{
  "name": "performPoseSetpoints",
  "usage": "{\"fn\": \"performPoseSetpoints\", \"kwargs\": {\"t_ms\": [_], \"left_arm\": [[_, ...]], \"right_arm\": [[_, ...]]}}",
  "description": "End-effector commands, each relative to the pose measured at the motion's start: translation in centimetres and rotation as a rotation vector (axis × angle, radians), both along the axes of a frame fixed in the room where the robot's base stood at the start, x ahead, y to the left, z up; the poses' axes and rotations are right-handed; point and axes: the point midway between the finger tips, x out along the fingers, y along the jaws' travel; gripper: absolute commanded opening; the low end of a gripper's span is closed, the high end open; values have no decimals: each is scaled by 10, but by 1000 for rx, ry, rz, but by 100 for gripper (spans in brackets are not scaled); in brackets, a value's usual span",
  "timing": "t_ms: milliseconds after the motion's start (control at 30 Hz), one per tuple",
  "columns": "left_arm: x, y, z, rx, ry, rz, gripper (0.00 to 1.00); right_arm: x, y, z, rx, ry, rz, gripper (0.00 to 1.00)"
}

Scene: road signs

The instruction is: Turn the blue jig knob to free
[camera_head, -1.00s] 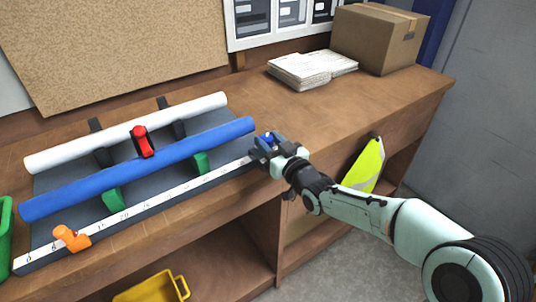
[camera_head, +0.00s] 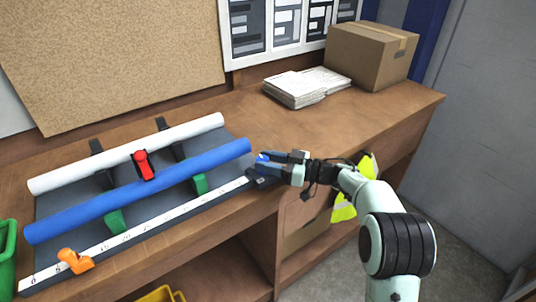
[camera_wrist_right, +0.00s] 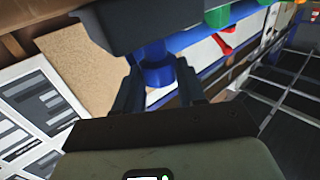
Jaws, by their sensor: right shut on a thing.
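The blue jig knob (camera_head: 262,158) sits at the right end of the jig, near the end of the white ruler strip (camera_head: 140,231). My right gripper (camera_head: 264,165) comes in from the right and is shut on the knob, hiding most of it in the head view. In the right wrist view the knob (camera_wrist_right: 157,72) shows as a blue cylinder between the two fingers. The jig base (camera_head: 75,193) carries a blue pipe (camera_head: 150,188) and a white pipe (camera_head: 125,153). My left gripper is not in view.
A red clamp (camera_head: 142,165) and an orange stop (camera_head: 74,261) are on the jig. Papers (camera_head: 306,87) and a cardboard box (camera_head: 371,55) stand at the back right. A green bin (camera_head: 6,259) is at the left edge. The bench between jig and papers is clear.

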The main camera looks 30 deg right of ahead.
Motion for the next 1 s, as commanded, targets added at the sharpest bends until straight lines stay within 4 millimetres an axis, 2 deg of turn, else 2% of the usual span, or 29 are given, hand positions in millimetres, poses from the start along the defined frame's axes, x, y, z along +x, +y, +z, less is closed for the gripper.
{"fn": "performPoseSetpoints", "kwargs": {"t_ms": [33,300,867,900,933,1000], "left_arm": [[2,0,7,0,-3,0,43],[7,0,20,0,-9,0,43],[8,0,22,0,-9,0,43],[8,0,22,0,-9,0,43],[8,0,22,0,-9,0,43],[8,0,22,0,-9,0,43]], "right_arm": [[2,-3,4,1,-4,22,9],[3,-2,4,3,-7,122,9],[3,-1,4,4,-12,150,9],[3,-1,4,4,-12,150,53],[3,-1,4,4,-12,150,62],[3,-1,3,3,-10,150,65]]}}
